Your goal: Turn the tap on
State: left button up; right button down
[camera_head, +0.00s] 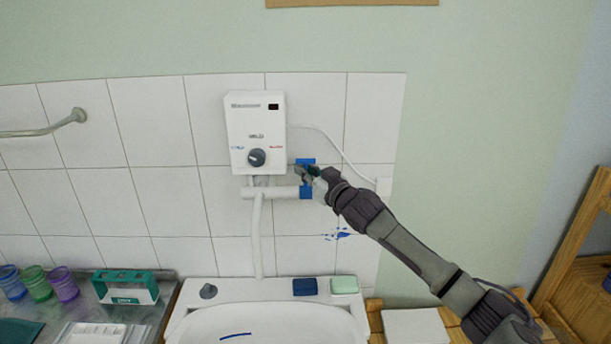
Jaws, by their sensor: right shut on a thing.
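A white water heater box (255,130) with a dark knob hangs on the tiled wall. A white pipe (258,232) runs down from below it toward the sink. The tap has a blue handle (306,191) at the right end of the short horizontal pipe under the box. My right gripper (308,174) reaches in from the right and is shut on the blue tap handle, whose parts show above and below the fingers. The fingers hide the handle's middle. My left gripper is not in view.
A white sink (190,322) stands below, with a dark blue block (305,286) and a pale green block (345,285) on its back rim. Coloured cups (38,285) and a green-white box (126,287) stand at the left. A wooden frame (572,240) stands at the right.

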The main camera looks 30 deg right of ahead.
jog(key=t+b, duration=0.1)
jog(key=b, duration=0.1)
jog(key=s+f+n+b, duration=0.1)
jog(key=b, duration=0.1)
jog(key=shift+s+a+t, duration=0.1)
jog(key=shift+a+t, duration=0.25)
jog(key=shift+t, duration=0.05)
jog(key=shift+s+a+r+n+t+y+b, duration=0.1)
jog(key=shift+s+r+n+t+y+b, duration=0.1)
jog(key=shift+r+n+t+y+b, duration=0.25)
jog(key=c, duration=1.2)
grip_release()
jog(key=shift+f, duration=0.1)
